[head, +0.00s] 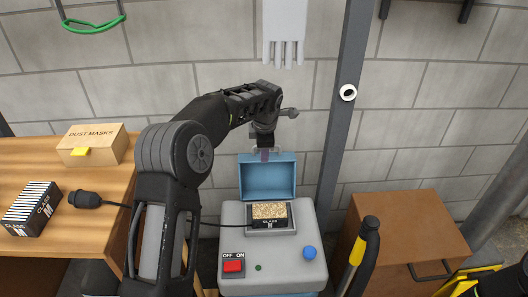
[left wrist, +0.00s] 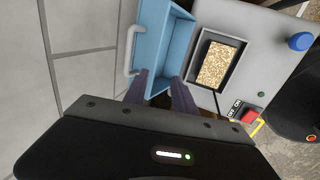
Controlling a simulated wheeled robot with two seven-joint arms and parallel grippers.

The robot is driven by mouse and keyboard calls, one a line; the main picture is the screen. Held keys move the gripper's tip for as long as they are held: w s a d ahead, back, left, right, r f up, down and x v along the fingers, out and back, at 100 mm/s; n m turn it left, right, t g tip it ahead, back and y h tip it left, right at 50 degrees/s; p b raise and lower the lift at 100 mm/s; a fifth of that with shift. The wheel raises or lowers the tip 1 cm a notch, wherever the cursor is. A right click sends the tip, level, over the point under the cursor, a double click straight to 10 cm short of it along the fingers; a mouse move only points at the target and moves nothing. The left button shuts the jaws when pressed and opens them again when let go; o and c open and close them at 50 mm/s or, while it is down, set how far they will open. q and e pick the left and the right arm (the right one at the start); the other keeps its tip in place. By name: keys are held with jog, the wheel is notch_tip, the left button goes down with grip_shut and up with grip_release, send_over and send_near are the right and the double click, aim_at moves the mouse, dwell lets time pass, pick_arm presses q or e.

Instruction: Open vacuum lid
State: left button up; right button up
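The vacuum (head: 307,273) is a grey box with a red off/on switch and a blue knob. Its blue lid (head: 268,180) stands raised at the back of the opening, showing its hollow inside. The lid also shows in the left wrist view (left wrist: 165,38), with a pale handle (left wrist: 132,48) on its outer side. A filter with a tan pleated top (head: 269,211), marked CLASS, sits in the opening below. My left gripper (head: 265,155) is at the lid's top edge. Its fingers stand apart, with part of the lid showing between them; contact is unclear.
A wooden bench (head: 100,190) at left holds a dust masks box (head: 92,145), another CLASS M filter (head: 32,208) and a black plug (head: 85,199). A wooden cabinet (head: 425,225) and a black-and-yellow handle (head: 358,252) stand at right. A grey post (head: 343,110) rises behind.

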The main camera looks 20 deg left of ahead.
pick_arm(q)
jog(key=a+v, duration=0.1)
jog(key=v, duration=0.5)
jog(key=shift+d+r, duration=0.3)
jog(key=shift+d, duration=0.25)
jog(key=shift+s, duration=0.2)
